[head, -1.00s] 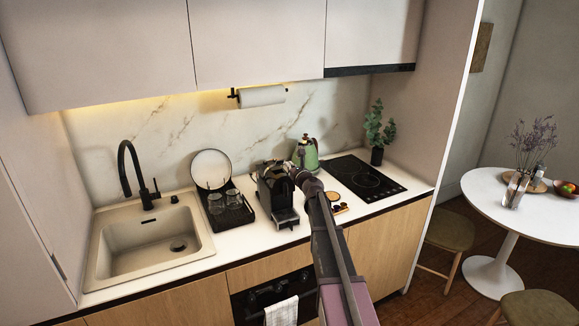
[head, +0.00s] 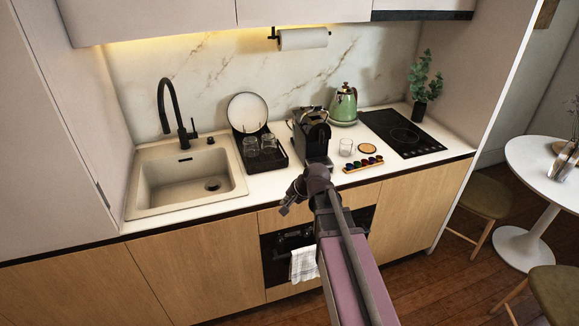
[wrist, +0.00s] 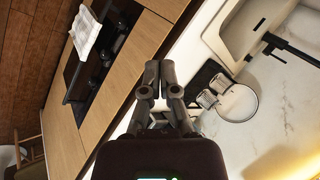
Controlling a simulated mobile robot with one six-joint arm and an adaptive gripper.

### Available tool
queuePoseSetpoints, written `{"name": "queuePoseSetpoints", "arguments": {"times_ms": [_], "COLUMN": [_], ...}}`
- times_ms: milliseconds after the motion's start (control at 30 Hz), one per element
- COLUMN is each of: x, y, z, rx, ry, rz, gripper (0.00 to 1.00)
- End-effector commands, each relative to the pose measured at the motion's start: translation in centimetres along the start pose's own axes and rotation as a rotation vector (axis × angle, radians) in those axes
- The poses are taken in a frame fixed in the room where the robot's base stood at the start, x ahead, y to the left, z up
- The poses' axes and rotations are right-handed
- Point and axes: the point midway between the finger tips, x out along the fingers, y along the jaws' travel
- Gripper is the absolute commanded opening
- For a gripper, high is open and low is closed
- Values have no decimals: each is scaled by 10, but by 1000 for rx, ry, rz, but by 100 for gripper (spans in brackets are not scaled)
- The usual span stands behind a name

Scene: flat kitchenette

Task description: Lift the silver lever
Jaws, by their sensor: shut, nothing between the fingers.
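The black dish tray (head: 268,160) with glasses and the sink (head: 186,180) are left. An oven with a towel (head: 304,264) is below.

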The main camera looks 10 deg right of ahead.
Motion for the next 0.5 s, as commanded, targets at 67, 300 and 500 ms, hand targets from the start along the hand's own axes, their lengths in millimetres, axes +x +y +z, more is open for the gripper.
{"name": "queuePoseSetpoints", "arguments": {"times_ms": [67, 300, 500], "x": [-3, -22, -34], "y": [27, 90, 111], "z": [34, 88, 105], "rx": [-155, -513, -639], "ry": [-43, -187, -260], "rz": [119, 416, 527], "gripper": [0, 0, 0]}}
